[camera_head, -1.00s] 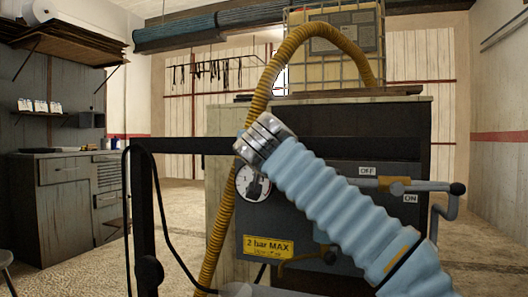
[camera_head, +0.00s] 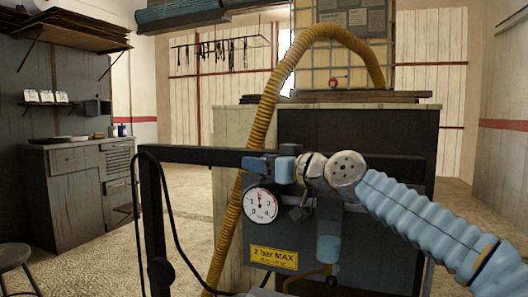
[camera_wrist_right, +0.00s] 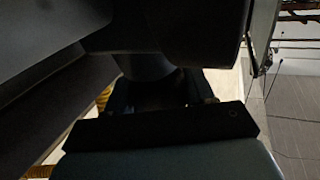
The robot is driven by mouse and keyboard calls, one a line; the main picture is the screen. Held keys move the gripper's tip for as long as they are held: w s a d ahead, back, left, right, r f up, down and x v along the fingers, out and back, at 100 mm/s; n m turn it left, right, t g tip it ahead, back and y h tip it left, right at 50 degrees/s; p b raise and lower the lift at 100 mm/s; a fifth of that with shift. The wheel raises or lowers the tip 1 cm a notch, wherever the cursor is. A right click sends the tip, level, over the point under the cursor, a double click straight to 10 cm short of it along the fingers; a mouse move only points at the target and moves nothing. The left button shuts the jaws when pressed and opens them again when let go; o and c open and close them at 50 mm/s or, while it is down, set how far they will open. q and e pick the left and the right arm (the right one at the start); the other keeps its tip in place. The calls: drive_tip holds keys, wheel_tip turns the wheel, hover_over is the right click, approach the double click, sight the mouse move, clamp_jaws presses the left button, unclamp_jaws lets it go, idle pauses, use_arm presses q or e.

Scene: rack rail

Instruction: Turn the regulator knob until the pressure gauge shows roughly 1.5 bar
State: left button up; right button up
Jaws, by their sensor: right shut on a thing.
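The regulator panel is the dark front of the cabinet. The pressure gauge (camera_head: 260,205) is a round white dial, and its needle points nearly straight up, between the 1 and the 3. A yellow "2 bar MAX" label (camera_head: 273,258) sits below it. My right gripper (camera_head: 329,270) reaches down in front of the panel, right of the label, at the dark regulator knob (camera_head: 331,282). In the right wrist view the jaws (camera_wrist_right: 160,88) close around a dark round piece (camera_wrist_right: 150,72); much of the contact is in shadow. My left gripper does not show.
A yellow corrugated hose (camera_head: 263,125) runs down the cabinet's left side. A black bar (camera_head: 200,154) crosses in front of it. My right arm covers the panel's right part. A workbench (camera_head: 72,190) and stool (camera_head: 15,256) stand left, with open floor between.

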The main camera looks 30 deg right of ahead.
drive_tip(key=shift+n+g+y, duration=0.4)
drive_tip(key=shift+n+y, duration=0.4)
drive_tip(key=shift+y, duration=0.4)
drive_tip(key=shift+a+y+p, duration=0.1)
drive_tip(key=shift+y+p, duration=0.2)
drive_tip(key=o, duration=1)
drive_tip(key=b+v, duration=0.1)
drive_tip(key=v, duration=1.2)
drive_tip(key=shift+s+r+b, duration=0.15)
drive_tip(key=shift+s+b, duration=0.25)
